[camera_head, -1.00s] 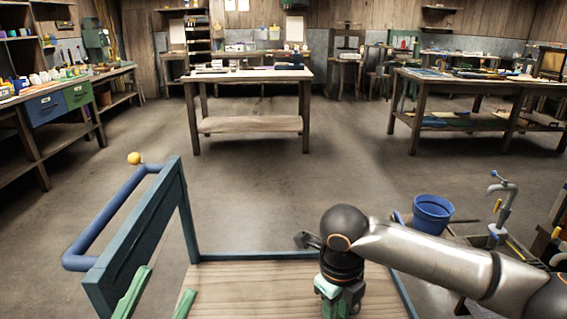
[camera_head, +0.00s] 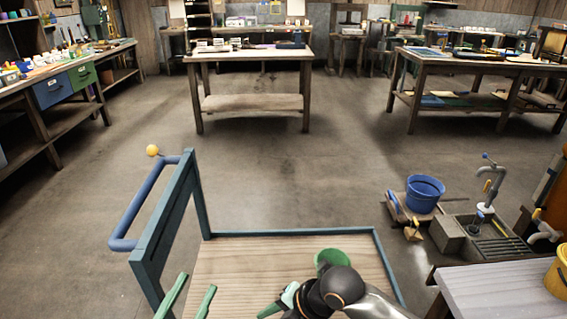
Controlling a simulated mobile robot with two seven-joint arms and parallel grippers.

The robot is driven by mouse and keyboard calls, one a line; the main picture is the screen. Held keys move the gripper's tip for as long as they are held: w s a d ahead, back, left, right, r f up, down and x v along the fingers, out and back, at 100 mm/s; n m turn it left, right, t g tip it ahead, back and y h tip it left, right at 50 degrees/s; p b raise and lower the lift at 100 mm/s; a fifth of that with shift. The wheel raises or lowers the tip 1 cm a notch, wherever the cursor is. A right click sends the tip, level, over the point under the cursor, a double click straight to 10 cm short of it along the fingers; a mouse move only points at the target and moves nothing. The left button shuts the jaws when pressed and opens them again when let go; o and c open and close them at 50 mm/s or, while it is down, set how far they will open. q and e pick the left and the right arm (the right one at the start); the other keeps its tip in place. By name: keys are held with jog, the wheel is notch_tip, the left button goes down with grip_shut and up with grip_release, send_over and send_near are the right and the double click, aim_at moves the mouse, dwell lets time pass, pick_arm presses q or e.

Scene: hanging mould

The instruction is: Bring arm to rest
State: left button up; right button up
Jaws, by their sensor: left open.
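My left gripper (camera_head: 199,281) shows at the bottom left as two green fingers, apart and roughly parallel, with nothing seen between them. They lie beside the left edge of the wooden board. My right arm comes in from the bottom right, with a black rounded joint (camera_head: 343,287) over the board. My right gripper (camera_head: 280,303) is partly seen at the bottom edge, with pale teal and green parts; its jaws are not clear. A green round thing (camera_head: 331,257) shows just behind the black joint, its lower part hidden.
A blue bucket (camera_head: 424,195) and sink (camera_head: 485,235) stand right. A grey table (camera_head: 500,295) is at bottom right. Open floor lies ahead.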

pick_arm(q)
jog(key=s+a+f+n+g+y+p, duration=0.1)
jog(key=s+f+n+g+y+p, duration=0.1)
jog(key=s+f+g+p, duration=0.2)
jog(key=s+a+f+n+g+y+p, duration=0.1)
jog(key=s+f+g+p, duration=0.3)
jog(key=f+p, duration=0.5)
jog(key=shift+s+a+f+n+g+y+p, duration=0.15)
jog(key=shift+s+f+n+g+y+p, duration=0.15)
jog(key=shift+n+g+y+p, duration=0.6)
pick_arm(e)
jog(key=s+d+m+t+h, duration=0.1)
jog(key=s+d+m, duration=0.3)
jog(key=m, duration=0.5)
jog(key=s+d+r+m+t+h, duration=0.1)
jog(key=s+d+m+t, duration=0.2)
jog(key=d+m, duration=0.5)
jog(key=s+d+m+t+h, duration=0.2)
jog(key=s+d+m, duration=0.4)
jog(key=m, duration=0.4)
jog(key=shift+r+m+t+p, duration=0.3)
jog(key=shift+t, duration=0.1)
pick_arm(q)
jog(key=shift+m, duration=0.3)
pick_arm(e)
jog(key=shift+d, duration=0.1)
